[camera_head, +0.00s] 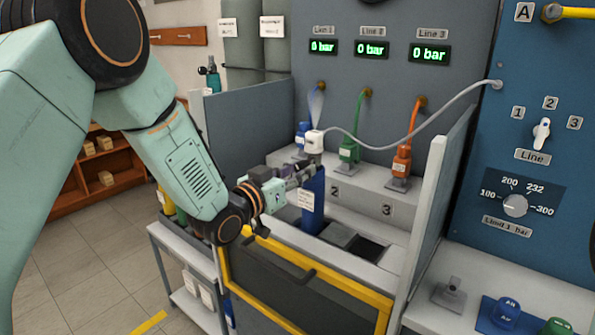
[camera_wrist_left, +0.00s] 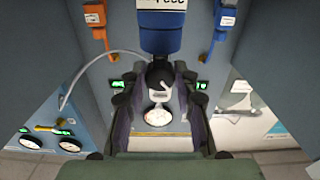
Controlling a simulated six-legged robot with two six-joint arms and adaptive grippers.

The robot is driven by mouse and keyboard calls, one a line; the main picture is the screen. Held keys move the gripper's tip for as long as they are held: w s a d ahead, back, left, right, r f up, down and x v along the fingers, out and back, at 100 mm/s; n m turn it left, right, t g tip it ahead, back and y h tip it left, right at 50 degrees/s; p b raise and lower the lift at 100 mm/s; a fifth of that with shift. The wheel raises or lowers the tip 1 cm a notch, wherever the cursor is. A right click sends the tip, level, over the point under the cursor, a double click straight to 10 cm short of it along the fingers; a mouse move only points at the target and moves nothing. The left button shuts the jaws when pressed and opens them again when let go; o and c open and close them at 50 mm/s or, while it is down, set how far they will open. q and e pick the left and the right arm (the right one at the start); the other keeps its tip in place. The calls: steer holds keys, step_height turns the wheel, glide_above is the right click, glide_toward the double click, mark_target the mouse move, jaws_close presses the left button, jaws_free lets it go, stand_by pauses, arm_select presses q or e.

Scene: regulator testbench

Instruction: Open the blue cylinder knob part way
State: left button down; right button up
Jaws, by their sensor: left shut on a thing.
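The blue cylinder (camera_head: 312,203) stands upright in the bench, with a white fitting (camera_head: 313,141) on top that a grey hose joins. My left gripper (camera_head: 303,175) reaches in from the left at the cylinder's top, just below the white fitting. In the left wrist view, the blue cylinder (camera_wrist_left: 162,30) is at the top and my left gripper (camera_wrist_left: 159,72) has its fingers on both sides of a dark knob (camera_wrist_left: 159,75). It is shut on that knob. The knob is largely hidden by the gripper in the head view. My right gripper is not in view.
Blue, green (camera_head: 349,148) and orange (camera_head: 402,160) fittings stand on the ledge behind. Side panels (camera_head: 428,190) and a yellow-framed front door (camera_head: 300,290) bound the bay. Three displays (camera_head: 371,49) read 0 bar. The hose (camera_head: 420,125) runs to the blue control panel (camera_head: 550,90) on the right.

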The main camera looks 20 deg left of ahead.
arm_select(q)
steer(key=c, duration=1)
jaws_free()
steer(key=v, duration=1.2)
steer(key=shift+r, duration=0.1)
